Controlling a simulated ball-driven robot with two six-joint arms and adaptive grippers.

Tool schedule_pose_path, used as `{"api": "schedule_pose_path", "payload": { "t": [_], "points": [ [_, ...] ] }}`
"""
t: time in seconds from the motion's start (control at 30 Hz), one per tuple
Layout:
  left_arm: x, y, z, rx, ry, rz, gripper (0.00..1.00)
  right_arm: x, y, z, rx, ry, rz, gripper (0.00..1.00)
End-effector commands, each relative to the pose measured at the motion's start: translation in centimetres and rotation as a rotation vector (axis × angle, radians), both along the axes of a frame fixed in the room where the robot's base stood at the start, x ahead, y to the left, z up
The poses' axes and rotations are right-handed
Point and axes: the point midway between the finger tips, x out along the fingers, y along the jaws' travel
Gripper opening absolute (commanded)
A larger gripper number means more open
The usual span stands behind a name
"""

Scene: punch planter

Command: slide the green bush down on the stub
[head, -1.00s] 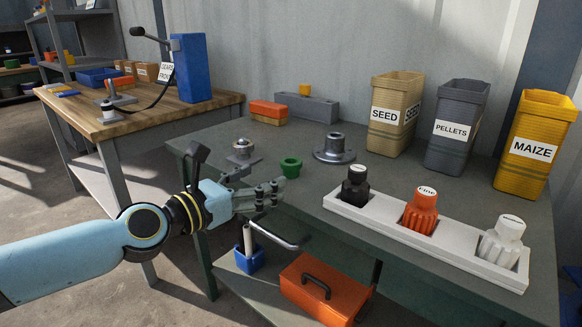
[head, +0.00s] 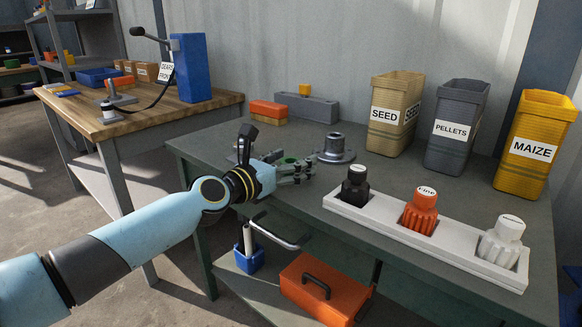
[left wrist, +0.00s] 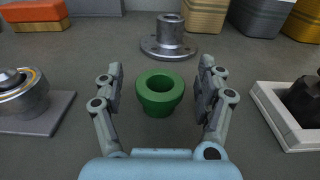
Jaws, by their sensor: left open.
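The green bush (left wrist: 160,94) is a short flanged ring standing upright on the grey bench. In the left wrist view it sits between the two open fingers of my left gripper (left wrist: 160,92), with a gap on each side. In the head view the bush (head: 290,159) shows only in part behind my left gripper (head: 300,170). The stub (left wrist: 170,30) is a grey metal post on a round flange, standing bare just beyond the bush; it also shows in the head view (head: 335,146). My right gripper is out of view.
A metal fixture (left wrist: 20,95) on a square plate stands left of the bush. A white tray (head: 385,225) with black, orange and white punches lies to the right. SEED (head: 393,130), PELLETS (head: 452,140) and MAIZE (head: 530,160) bins stand behind.

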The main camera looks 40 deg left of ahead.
Motion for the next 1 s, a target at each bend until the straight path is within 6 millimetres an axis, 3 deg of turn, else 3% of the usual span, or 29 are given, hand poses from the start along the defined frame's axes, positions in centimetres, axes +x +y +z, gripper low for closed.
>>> {"api": "schedule_pose_path", "payload": {
  "t": [0.07,0.47,1.0],
  "points": [
    [-0.03,0.00,0.01,0.000,0.000,0.000,0.73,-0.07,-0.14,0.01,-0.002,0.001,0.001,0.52],
    [-0.07,0.02,0.01,0.001,0.000,0.000,0.22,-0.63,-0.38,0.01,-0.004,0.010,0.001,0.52],
    [-0.06,0.02,0.59,0.001,-0.001,0.000,0.19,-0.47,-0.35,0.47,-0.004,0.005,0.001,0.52]
  ]
}}
